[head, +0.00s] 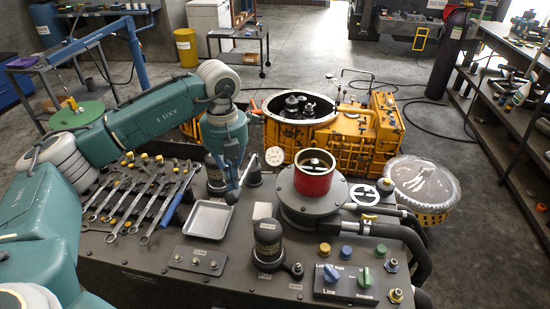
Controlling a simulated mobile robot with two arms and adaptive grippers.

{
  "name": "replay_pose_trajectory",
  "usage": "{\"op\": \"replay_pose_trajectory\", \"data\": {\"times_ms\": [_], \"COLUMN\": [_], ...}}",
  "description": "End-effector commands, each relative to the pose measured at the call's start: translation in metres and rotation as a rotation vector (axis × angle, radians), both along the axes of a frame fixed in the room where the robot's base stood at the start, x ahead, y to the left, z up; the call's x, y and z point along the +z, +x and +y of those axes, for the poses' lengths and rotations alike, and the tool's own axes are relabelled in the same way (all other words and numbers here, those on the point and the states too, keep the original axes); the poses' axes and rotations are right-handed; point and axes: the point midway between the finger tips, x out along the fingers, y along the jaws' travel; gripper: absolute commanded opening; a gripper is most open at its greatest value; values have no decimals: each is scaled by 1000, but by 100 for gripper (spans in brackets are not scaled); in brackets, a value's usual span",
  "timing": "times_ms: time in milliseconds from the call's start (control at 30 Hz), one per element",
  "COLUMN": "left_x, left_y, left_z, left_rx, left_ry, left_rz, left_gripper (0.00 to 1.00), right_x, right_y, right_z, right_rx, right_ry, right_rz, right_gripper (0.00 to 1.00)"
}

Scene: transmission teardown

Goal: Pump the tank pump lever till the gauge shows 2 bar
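The white round gauge (275,156) stands upright near the middle of the dark bench; its needle is too small to read. My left arm comes in from the left, and its gripper (234,187) points down just left of the gauge, above the back edge of a small metal tray. The fingers are small and dark, so I cannot tell whether they are open or shut on a lever. A black upright cylinder (215,174) stands close to the gripper's left. The pump lever cannot be made out clearly; the gripper may hide it. My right gripper is out of view.
Several wrenches (145,198) lie left of the metal tray (207,219). A red cylinder (314,173) sits on a round dark base to the right. A control panel (345,282) and another black cylinder (268,241) are in front. A yellow gearbox housing (345,135) stands behind.

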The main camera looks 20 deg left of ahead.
Motion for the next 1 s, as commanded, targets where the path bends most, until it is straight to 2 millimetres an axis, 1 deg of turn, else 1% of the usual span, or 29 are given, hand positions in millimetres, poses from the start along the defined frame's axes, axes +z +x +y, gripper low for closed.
{"op": "replay_pose_trajectory", "data": {"times_ms": [33,100,800,900,1000], "left_x": [-6,-13,-76,-80,-76], "left_y": [0,0,0,0,0], "left_z": [0,0,0,0,0], "left_rx": [0,0,0,0,0], "left_ry": [0,0,0,0,0], "left_rz": [1,2,0,-1,-1], "left_gripper": [0,0,0,0,0], "right_x": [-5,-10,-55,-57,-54], "right_y": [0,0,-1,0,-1], "right_z": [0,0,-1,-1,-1], "right_rx": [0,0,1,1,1], "right_ry": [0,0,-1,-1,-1], "right_rz": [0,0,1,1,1], "right_gripper": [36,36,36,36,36]}}
